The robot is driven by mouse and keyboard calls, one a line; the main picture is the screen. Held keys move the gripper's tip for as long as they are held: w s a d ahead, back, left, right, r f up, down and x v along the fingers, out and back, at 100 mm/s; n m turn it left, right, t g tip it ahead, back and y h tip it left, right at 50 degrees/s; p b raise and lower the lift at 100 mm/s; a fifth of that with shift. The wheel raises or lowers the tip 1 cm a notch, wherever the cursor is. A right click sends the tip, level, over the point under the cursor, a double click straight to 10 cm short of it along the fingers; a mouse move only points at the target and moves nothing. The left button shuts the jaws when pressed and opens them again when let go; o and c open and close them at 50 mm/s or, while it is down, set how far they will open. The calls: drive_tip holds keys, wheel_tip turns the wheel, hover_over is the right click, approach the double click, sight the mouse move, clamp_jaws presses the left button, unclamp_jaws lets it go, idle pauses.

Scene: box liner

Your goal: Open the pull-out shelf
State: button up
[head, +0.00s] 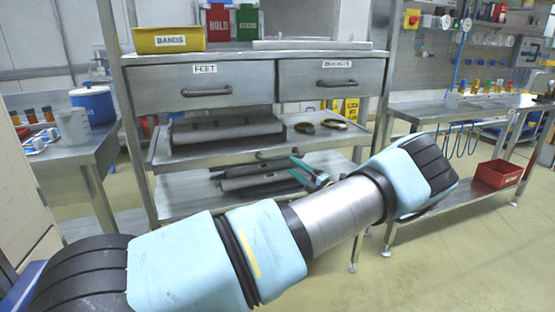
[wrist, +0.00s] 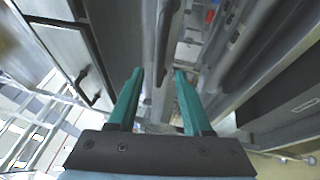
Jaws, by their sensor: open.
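The pull-out shelf (head: 215,160) is a grey metal tray below two drawers in a metal rack. Its small dark handle (head: 272,154) is at the middle of the front edge. My gripper (head: 294,166) has green fingers and is open, just right of and slightly below this handle. In the wrist view my gripper (wrist: 156,73) is spread, with a long grey bar, apparently the shelf handle (wrist: 163,45), between the fingertips. I see no clear contact with either finger. I cannot tell how far out the shelf stands.
A lower shelf (head: 190,195) holds grey tubes. A red bin (head: 498,175) stands at the right. Floor in front is open.

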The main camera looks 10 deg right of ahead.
sight(281, 158)
drive_tip(key=p+x, duration=0.1)
drive_tip(key=x, duration=0.6)
drive_tip(key=shift+w, duration=0.1)
drive_tip(key=shift+c, duration=0.3)
clamp_jaws()
idle(0.9)
